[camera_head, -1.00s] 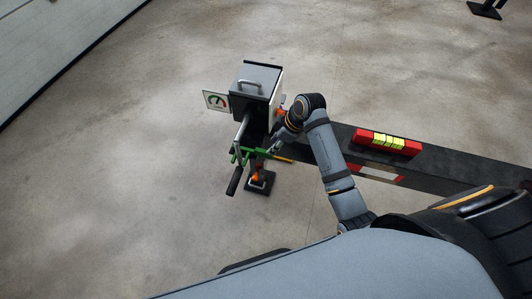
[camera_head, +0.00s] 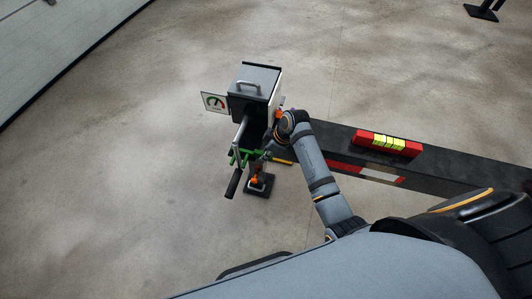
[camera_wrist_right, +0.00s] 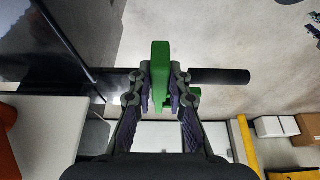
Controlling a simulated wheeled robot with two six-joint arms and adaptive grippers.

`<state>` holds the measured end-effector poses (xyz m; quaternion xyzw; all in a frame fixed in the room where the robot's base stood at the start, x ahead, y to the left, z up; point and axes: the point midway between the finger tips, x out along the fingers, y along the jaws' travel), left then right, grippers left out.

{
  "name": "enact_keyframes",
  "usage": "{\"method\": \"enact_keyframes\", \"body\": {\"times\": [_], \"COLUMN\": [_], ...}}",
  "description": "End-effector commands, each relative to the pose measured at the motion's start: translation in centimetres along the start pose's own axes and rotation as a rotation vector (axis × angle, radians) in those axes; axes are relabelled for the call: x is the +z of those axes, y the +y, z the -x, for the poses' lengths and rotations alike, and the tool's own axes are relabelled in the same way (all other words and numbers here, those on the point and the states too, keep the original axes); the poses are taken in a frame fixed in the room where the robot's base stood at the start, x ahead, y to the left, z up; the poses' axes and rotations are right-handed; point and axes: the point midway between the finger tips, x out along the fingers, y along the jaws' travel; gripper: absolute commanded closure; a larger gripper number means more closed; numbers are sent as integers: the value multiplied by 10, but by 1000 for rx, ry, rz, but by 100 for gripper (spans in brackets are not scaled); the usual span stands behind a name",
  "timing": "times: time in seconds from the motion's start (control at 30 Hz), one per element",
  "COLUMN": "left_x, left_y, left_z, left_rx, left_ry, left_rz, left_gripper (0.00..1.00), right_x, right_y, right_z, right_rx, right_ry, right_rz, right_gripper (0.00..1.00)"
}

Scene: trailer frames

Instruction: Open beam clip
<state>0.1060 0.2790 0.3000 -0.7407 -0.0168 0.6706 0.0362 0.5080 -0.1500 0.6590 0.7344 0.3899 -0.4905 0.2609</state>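The green clip (camera_head: 238,157) is at the near side of the grey box (camera_head: 257,82), at the beam's left end. In the right wrist view the clip (camera_wrist_right: 160,75) stands upright between the two fingers of my right gripper (camera_wrist_right: 160,88). The finger pads lie close against both sides of it, and the gripper looks shut on it. In the head view my right gripper (camera_head: 264,152) is small and partly hidden by my wrist. A dark round bar (camera_wrist_right: 220,77) passes behind the clip. My left gripper is not in view.
The dark beam (camera_head: 440,176) runs right from the box and carries a red spirit level (camera_head: 388,144). A gauge sign (camera_head: 214,103) sticks out left of the box. A crank with a black handle (camera_head: 233,183) hangs in front. The floor to the left is clear.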

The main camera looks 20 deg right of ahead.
Motion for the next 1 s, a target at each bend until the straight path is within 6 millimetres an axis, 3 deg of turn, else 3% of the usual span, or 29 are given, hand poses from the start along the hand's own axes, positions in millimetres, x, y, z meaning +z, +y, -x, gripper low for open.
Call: {"method": "enact_keyframes", "body": {"times": [0.33, 0.6, 0.9, 0.93, 1.0], "left_x": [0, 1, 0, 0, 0], "left_y": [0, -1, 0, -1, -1], "left_z": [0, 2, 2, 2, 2], "left_rx": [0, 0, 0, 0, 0], "left_ry": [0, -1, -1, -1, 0], "left_rz": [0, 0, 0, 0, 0], "left_gripper": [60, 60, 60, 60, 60], "right_x": [0, 0, 0, 0, 0], "right_y": [0, 34, 36, 36, 36], "right_z": [0, 1, 0, 0, 0], "right_rx": [-1, 2, -1, -1, -1], "right_ry": [-1, -2, -1, -1, -1], "right_rz": [0, 0, -1, -1, -1], "right_gripper": [100, 100, 100, 81, 72]}}
